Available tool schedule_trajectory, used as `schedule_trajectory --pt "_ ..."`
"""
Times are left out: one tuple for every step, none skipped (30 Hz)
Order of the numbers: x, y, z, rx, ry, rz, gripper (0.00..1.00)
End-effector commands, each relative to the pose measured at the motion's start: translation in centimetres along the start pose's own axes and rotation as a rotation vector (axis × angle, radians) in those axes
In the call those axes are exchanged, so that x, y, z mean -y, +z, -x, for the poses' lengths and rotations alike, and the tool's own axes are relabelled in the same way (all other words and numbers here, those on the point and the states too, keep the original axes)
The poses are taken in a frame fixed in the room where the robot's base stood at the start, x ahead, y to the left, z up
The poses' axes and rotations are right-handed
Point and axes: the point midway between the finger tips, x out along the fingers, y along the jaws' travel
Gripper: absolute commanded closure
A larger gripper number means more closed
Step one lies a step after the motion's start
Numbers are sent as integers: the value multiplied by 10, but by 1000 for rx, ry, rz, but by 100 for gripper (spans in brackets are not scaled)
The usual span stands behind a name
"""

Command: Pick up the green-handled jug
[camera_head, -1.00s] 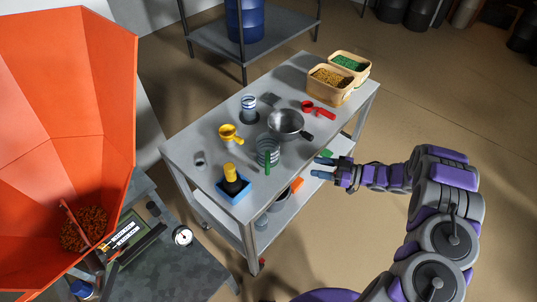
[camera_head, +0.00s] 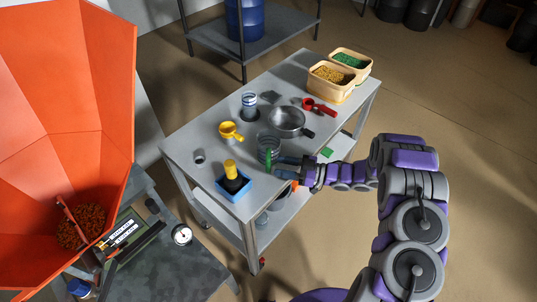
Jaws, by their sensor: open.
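The green-handled jug (camera_head: 269,146) is a clear, ribbed vessel standing upright near the front edge of the grey cart top (camera_head: 205,166). Its green handle (camera_head: 268,161) faces the front of the cart. My gripper (camera_head: 283,167) is open, its blue-grey fingers reaching in from the right at the handle. The fingertips are right by the handle in the picture. I cannot tell whether they touch it or whether the handle lies between them.
A metal pan (camera_head: 287,121) stands just behind the jug. A yellow scoop (camera_head: 230,131), a blue tray (camera_head: 235,187) with a yellow-handled tool, a striped cup (camera_head: 249,101), red scoops (camera_head: 320,107) and wooden bins (camera_head: 332,84) share the cart. An orange hopper (camera_head: 75,90) is at left.

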Motion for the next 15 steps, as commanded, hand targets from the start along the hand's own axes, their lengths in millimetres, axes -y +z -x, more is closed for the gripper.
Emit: schedule_trajectory --pt "0 0 -3 0 0 0 53" --pt "0 0 -4 0 0 0 53" --pt "0 0 -5 0 0 0 53" --pt "0 0 -6 0 0 0 53" --pt "0 0 -8 0 0 0 53" --pt "1 -1 -11 0 -1 0 53" --pt "1 -1 -14 0 -2 0 53" --pt "2 -2 -18 0 -3 0 53" --pt "3 -2 -23 0 -4 0 53" --pt "3 -3 -27 0 -4 0 53" --pt "4 -4 -31 0 -4 0 53" --pt "4 -5 -35 -1 -3 0 53" --pt "4 -5 -39 -1 -3 0 53" --pt "4 -5 -42 -1 -2 0 53" --pt "4 -6 -46 -1 -2 1 53"
